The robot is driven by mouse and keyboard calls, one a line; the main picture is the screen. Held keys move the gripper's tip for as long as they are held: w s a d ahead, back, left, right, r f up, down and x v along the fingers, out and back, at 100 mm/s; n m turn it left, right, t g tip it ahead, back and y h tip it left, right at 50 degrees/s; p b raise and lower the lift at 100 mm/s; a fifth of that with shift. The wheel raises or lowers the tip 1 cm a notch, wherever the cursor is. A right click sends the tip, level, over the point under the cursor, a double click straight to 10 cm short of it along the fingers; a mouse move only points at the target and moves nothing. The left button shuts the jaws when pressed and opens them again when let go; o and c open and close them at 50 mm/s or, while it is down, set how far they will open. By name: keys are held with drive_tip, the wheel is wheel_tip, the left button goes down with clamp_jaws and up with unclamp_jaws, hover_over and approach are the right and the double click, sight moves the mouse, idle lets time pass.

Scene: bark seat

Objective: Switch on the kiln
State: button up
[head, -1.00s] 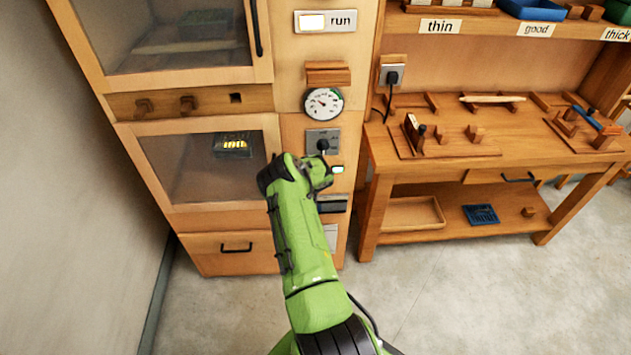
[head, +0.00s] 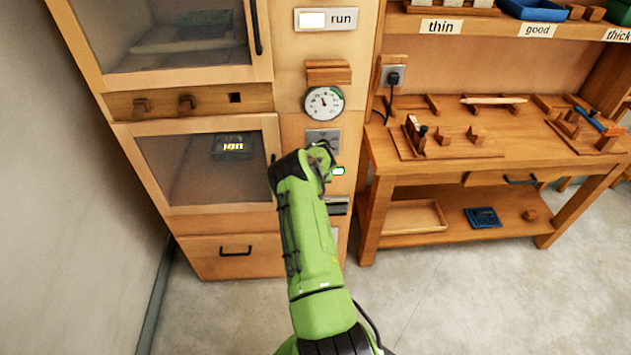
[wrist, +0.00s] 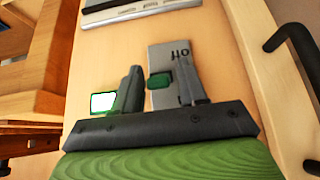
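The kiln is a tall wooden cabinet (head: 190,222) with dark glass doors. Its control strip carries a round dial (head: 323,103) and a grey switch plate (head: 322,136). In the wrist view the switch plate (wrist: 168,55) shows the upside-down word "off". My gripper (head: 325,155) is at the plate's lower part and hides it in the head view. In the wrist view my gripper (wrist: 158,68) has its fingers apart in front of the plate, a small green piece between them. The switch lever is not clearly visible, and contact cannot be told.
A lit white-green lamp (head: 338,170) sits right of my gripper. A white panel (head: 312,20) beside "run" is bright above. A black door handle (wrist: 290,38) stands out at right in the wrist view. A wooden workbench (head: 420,175) stands to the right; floor is clear in front.

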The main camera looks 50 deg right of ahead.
drive_tip(key=shift+o, duration=0.4)
drive_tip(key=shift+s, duration=0.1)
drive_tip(key=p+v, duration=0.1)
drive_tip(key=v, duration=1.4)
drive_tip(key=shift+a+r, duration=0.15)
drive_tip(key=shift+r, duration=0.15)
drive_tip(key=a+r+n+t+y, duration=0.1)
drive_tip(key=a+r+n+y, duration=0.1)
drive_tip(key=a+r, duration=0.95)
drive_tip(key=a+r+n+t+y, duration=0.1)
drive_tip(key=a+r+n+y, duration=0.1)
drive_tip(key=a+r, duration=0.95)
drive_tip(key=s+a+n+y, duration=0.1)
drive_tip(key=s+a+n, duration=0.4)
drive_tip(key=s+a, duration=1.3)
drive_tip(key=shift+n+g, duration=0.4)
